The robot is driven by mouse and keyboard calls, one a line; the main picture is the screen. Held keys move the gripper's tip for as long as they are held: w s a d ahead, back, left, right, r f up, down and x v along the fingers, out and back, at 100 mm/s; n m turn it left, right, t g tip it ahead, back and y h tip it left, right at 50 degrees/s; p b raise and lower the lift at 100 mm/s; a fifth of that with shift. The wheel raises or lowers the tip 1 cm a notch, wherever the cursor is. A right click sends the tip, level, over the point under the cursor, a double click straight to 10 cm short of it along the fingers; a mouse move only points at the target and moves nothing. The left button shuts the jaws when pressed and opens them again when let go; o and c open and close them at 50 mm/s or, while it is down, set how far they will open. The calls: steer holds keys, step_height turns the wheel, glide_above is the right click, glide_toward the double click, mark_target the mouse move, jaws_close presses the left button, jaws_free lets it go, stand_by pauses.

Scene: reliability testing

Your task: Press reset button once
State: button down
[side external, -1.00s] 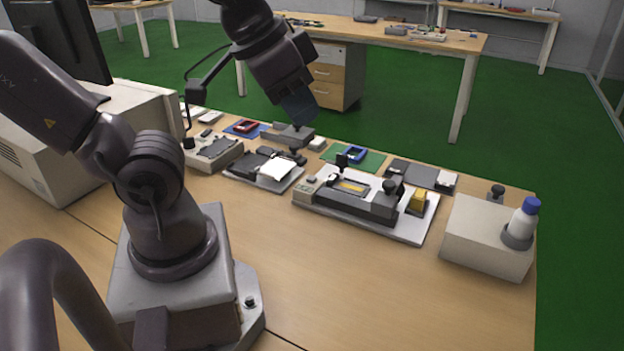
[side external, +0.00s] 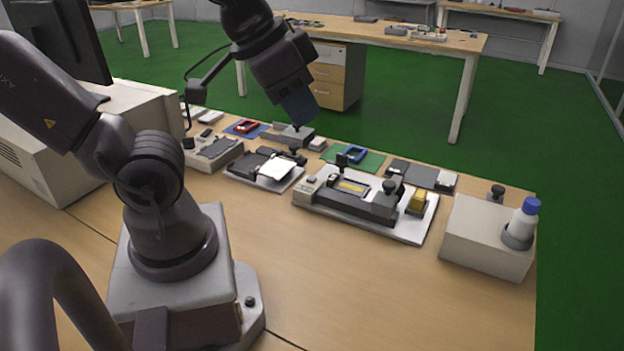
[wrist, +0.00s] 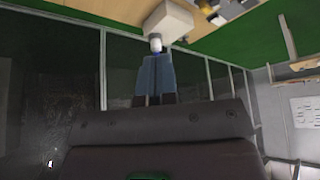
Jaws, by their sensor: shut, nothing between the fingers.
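My gripper (side external: 298,112) points down and is shut and empty. In the side view its tips appear just above a grey device at the back of the bench, though the exact gap cannot be told. The shut fingers also show in the wrist view (wrist: 156,80). A test fixture (side external: 345,203) on a white base plate lies to the right and nearer the camera. No label is readable, so I cannot tell which control is the reset button.
A beige box (side external: 482,235) and a white bottle with a blue cap (side external: 524,218) stand at the right edge. Another fixture (side external: 262,172) holds white paper. A beige machine (side external: 60,140) and a monitor are at left.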

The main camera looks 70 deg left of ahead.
steer(key=w+a+f+n+g, duration=0.2)
steer(key=a+f+n+g, duration=0.1)
steer(key=a+f+n, duration=0.25)
steer(key=n+t+h, duration=0.1)
steer(key=n+t, duration=0.5)
steer(key=n, duration=1.4)
glide_above(311, 179)
step_height(311, 179, down, 13)
steer(key=shift+a+f, duration=0.1)
steer(key=shift+f, duration=0.1)
steer(key=shift+f, duration=0.1)
steer(key=shift+f, duration=4.3)
steer(key=shift+f, duration=0.1)
steer(key=shift+f, duration=0.3)
